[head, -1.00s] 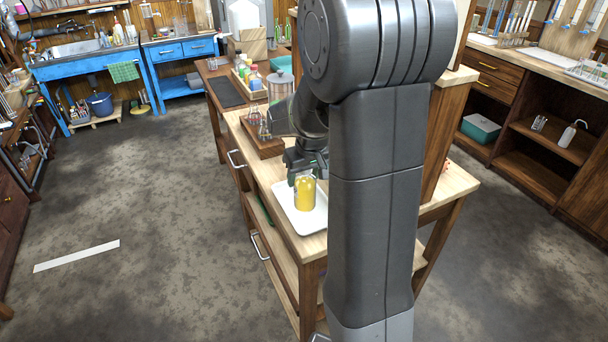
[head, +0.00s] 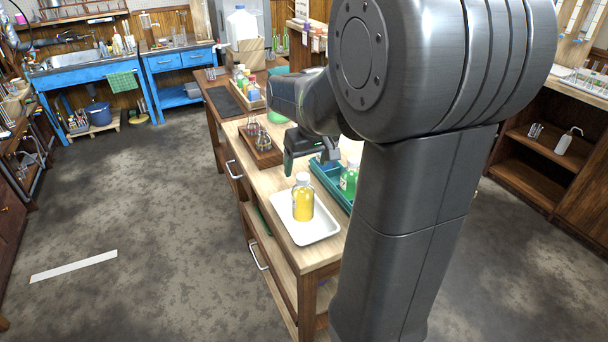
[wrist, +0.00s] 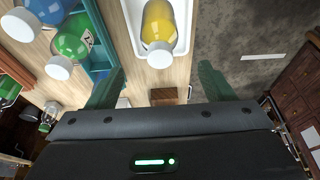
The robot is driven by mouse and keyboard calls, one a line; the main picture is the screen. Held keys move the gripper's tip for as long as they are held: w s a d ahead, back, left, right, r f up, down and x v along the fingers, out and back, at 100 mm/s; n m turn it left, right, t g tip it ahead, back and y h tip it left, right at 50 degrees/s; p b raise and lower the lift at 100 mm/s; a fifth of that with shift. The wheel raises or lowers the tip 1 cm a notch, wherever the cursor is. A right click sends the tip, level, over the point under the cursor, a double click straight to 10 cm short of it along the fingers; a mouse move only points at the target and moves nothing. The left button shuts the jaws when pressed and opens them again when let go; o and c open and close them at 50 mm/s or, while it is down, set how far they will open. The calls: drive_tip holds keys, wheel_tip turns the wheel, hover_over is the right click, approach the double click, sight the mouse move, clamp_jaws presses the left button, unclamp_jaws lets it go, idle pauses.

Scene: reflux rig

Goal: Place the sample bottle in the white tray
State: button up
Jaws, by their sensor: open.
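The sample bottle (head: 302,198) holds yellow liquid and has a white cap. It stands upright in the white tray (head: 318,232) on the wooden bench. The bottle also shows in the wrist view (wrist: 158,28), with the white tray (wrist: 131,20) around it. My gripper (head: 308,158) is open and empty, above and behind the bottle in the head view and apart from it. In the wrist view, the green fingers of my gripper (wrist: 162,82) are spread wide with nothing between them.
A teal rack (head: 330,180) with a green-liquid bottle (head: 348,180) stands right beside the white tray. A wooden tray with flasks (head: 262,150) is behind. The wrist view shows blue (wrist: 50,10) and green (wrist: 75,40) bottles close to the left finger.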

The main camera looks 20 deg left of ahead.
drive_tip(key=shift+v, duration=1.3)
